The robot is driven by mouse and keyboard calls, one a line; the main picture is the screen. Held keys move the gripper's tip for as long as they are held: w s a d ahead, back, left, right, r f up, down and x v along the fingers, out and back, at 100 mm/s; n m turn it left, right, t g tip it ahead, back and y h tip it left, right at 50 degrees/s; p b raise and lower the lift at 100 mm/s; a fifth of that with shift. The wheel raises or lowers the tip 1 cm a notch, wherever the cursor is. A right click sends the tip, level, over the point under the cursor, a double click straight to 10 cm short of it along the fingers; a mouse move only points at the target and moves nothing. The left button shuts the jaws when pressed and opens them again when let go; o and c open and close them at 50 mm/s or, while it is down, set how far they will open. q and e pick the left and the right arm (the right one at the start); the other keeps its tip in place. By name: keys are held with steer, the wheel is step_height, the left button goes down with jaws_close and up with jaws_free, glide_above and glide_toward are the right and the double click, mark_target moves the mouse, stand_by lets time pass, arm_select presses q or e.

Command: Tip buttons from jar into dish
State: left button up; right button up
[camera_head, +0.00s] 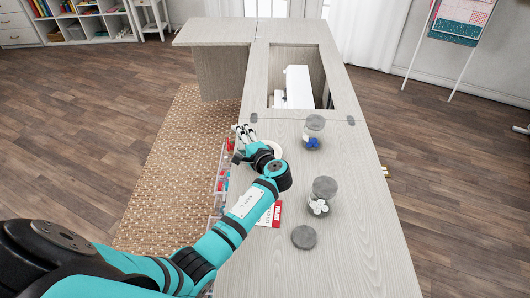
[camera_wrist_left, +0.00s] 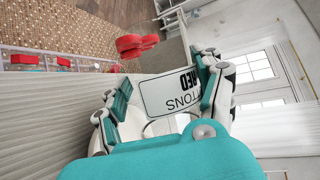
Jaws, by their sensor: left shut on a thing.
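My left gripper (camera_head: 243,132) is shut on the clear jar of red buttons at the left edge of the cabinet top. In the left wrist view the jar's white label (camera_wrist_left: 170,93) reads "RED BUTTONS" upside down between the fingers (camera_wrist_left: 165,90). Red buttons (camera_wrist_left: 130,45) show beyond the label; I cannot tell whether they are inside the jar or out of it. In the head view a bit of red shows beside the gripper, and the jar is mostly hidden. A pale round rim, perhaps the dish (camera_head: 271,147), shows partly behind my wrist. My right gripper is not in view.
A jar with blue buttons (camera_head: 313,143) and a jar with white buttons (camera_head: 318,207) stand to the right. A grey lid (camera_head: 303,237) and a red-and-white card (camera_head: 276,214) lie nearer. A clear compartment tray (camera_head: 219,178) runs along the left edge. The right side is clear.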

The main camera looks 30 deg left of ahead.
arm_select(q)
steer(key=shift+w+d+f+m+b, duration=0.15)
steer(key=shift+f+m+b, duration=0.1)
steer(key=shift+m+b, duration=0.15)
stand_by(0.3)
steer(key=shift+w+d+r+m+y, duration=0.1)
steer(key=shift+d+r+m+y, duration=0.15)
steer(key=shift+r+m+y, duration=0.35)
stand_by(0.4)
steer(key=shift+w+d+f+m, duration=0.1)
steer(key=shift+d+f+m, duration=0.05)
steer(key=shift+f+m, duration=0.25)
steer(key=shift+r, duration=0.1)
stand_by(0.4)
steer(key=shift+r, duration=0.25)
steer(key=shift+s+a+f+n+h, duration=0.25)
steer(key=shift+a+f+n+h, duration=0.2)
steer(key=shift+n, duration=0.45)
steer(key=shift+w+d+r+m+y, duration=0.15)
steer(key=shift+d+r+m+y, duration=0.2)
steer(key=shift+m+y, duration=0.25)
steer(key=shift+w+d+f+m+y+b, duration=0.25)
steer(key=shift+f+m+y+b, duration=0.15)
steer(key=shift+m+b, duration=0.25)
stand_by(0.9)
